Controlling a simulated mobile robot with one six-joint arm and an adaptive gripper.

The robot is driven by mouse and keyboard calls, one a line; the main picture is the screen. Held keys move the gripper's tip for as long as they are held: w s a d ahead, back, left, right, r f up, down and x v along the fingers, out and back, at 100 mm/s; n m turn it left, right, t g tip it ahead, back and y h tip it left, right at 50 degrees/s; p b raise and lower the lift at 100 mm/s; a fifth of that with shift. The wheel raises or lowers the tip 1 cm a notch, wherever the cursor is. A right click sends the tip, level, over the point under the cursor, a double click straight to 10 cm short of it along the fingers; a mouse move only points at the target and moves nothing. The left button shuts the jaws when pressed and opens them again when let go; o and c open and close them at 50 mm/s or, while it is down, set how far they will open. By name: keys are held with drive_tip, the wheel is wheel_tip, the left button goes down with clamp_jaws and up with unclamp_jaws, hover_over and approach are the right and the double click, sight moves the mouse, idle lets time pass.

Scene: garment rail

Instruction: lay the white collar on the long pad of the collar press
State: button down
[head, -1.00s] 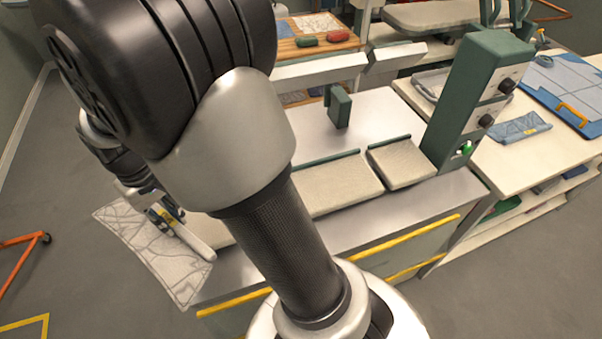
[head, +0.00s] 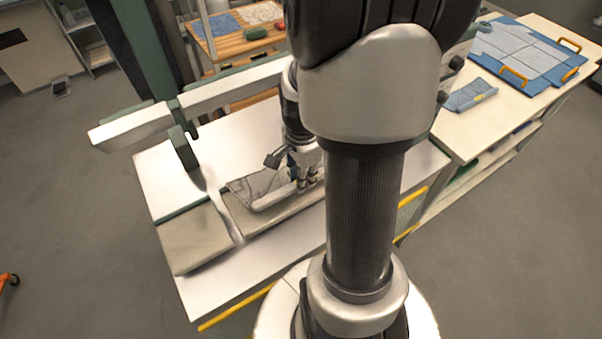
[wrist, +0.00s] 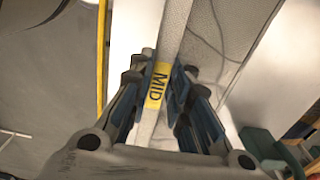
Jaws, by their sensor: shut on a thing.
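The white collar (head: 258,188) has a pale band and a larger flap with dark vein-like lines. My gripper (head: 306,180) is shut on its band at the yellow MID label, which shows in the wrist view (wrist: 158,86). The collar is over the long pad (head: 275,217) of the collar press, with its flap toward the back. I cannot tell whether it touches the pad. My arm hides the right part of the collar and the right end of the long pad. The short pad (head: 195,242) is bare at the left.
The press's pale upper bars (head: 232,85) stand raised behind the pads, with a green post (head: 182,148) at the back left. A side table (head: 515,95) at the right holds a blue board and a folded blue piece. A yellow rail (head: 235,307) runs along the front.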

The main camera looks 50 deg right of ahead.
drive_tip(key=b, duration=0.5)
hover_over(296, 198)
wheel_tip(296, 198, down, 7)
drive_tip(key=shift+r, duration=0.1)
drive_tip(key=shift+f+b, duration=0.95)
drive_tip(key=shift+f, duration=0.15)
drive_tip(key=shift+f+b, duration=0.3)
drive_tip(key=shift+f, duration=0.1)
drive_tip(key=c, duration=1.4)
unclamp_jaws()
wheel_tip(296, 198, up, 12)
drive_tip(key=shift+r, duration=0.1)
